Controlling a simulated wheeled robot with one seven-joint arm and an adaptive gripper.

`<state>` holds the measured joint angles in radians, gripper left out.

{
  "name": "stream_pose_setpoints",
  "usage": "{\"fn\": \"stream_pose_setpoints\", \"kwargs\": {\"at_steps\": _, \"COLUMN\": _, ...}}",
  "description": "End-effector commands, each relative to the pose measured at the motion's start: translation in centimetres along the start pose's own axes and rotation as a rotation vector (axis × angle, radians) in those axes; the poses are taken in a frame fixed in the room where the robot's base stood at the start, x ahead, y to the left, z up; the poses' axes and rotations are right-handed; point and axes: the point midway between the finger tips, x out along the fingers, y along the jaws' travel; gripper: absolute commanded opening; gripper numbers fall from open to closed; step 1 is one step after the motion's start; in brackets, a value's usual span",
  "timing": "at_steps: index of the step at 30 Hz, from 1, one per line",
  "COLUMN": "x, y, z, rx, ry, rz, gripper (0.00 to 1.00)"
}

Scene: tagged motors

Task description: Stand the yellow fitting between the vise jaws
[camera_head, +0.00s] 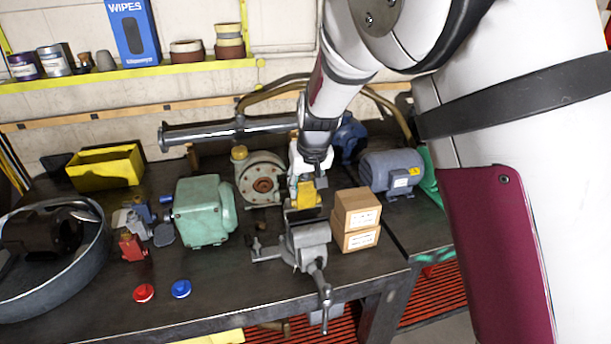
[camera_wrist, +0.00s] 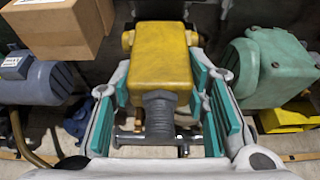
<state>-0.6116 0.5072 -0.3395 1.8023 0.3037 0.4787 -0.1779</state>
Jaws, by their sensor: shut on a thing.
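The yellow fitting (camera_head: 306,196) is a blocky piece held in my gripper (camera_head: 306,178), which points down at the grey vise (camera_head: 309,236). In the wrist view the fitting (camera_wrist: 161,62) sits between the teal finger pads of my gripper (camera_wrist: 165,75), with a grey threaded stub toward the camera and round yellow ends at its far side. In the head view the fitting shows just behind and above the vise's near jaw. The far jaw is hidden, so I cannot tell whether the fitting is between the jaws or touching them.
Two stacked cardboard boxes (camera_head: 356,220) stand close right of the vise, with a blue motor (camera_head: 391,173) behind. A green housing (camera_head: 203,211) and a round-faced pump (camera_head: 261,180) stand to the left. Red (camera_head: 144,293) and blue (camera_head: 181,288) caps lie on the open front bench.

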Motion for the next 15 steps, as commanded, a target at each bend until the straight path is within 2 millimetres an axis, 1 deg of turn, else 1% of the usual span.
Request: {"fn": "stream_pose_setpoints", "kwargs": {"at_steps": 15, "x": 4.1, "y": 0.1, "z": 1.5, "rx": 0.0, "ry": 0.002, "rz": 0.0, "gripper": 0.08}}
